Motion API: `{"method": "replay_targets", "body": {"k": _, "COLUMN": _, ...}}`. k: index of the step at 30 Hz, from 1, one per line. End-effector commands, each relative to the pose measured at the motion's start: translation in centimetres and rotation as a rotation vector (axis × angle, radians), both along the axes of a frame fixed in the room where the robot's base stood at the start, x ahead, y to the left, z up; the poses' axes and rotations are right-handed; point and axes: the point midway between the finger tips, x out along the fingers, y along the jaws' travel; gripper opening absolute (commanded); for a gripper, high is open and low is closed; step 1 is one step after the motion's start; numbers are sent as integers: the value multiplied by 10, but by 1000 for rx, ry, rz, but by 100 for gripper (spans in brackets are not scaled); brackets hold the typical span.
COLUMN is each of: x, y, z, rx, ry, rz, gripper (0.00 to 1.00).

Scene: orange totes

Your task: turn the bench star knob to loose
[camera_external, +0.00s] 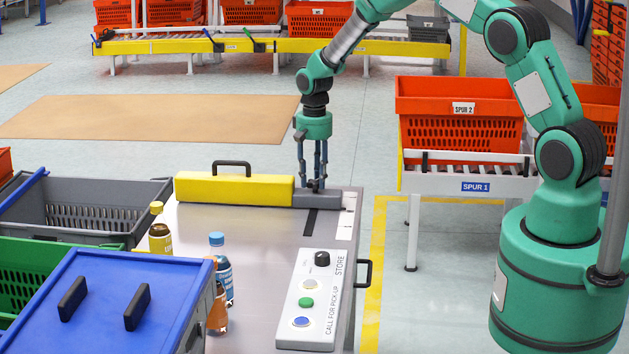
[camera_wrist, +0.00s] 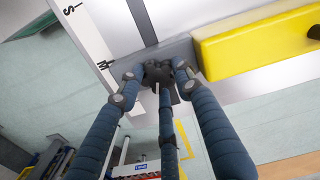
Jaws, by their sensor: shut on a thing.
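The star knob (camera_wrist: 158,74) is black and sits on a grey block at the end of the yellow bar (camera_wrist: 245,42). My gripper (camera_wrist: 157,82) has its three blue-grey fingers closed around the knob, and they partly hide it. In the external view my gripper (camera_external: 314,183) points straight down onto the grey block (camera_external: 316,201) at the bench's far right corner. The yellow bar (camera_external: 234,189) has a black handle on top. I cannot tell how far the knob is turned.
A grey control panel (camera_external: 299,327) with a black dial and several buttons lies on the bench (camera_external: 262,228) in front. Bottles (camera_external: 217,240) stand left, beside a blue lid (camera_external: 110,310). Orange totes (camera_external: 459,100) stand on a conveyor behind right. The middle of the bench top is clear.

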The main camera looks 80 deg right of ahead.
Motion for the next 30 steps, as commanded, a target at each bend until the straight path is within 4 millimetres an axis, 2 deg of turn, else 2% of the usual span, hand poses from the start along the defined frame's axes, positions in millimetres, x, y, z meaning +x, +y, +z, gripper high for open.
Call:
{"method": "replay_targets", "body": {"k": 1, "x": -6, "y": 0, "z": -2, "rx": 4, "ry": 9, "rz": 41, "gripper": 8}}
{"method": "replay_targets", "body": {"k": 30, "x": -9, "y": 0, "z": -5, "rx": 13, "ry": 10, "rz": 961, "gripper": 8}}
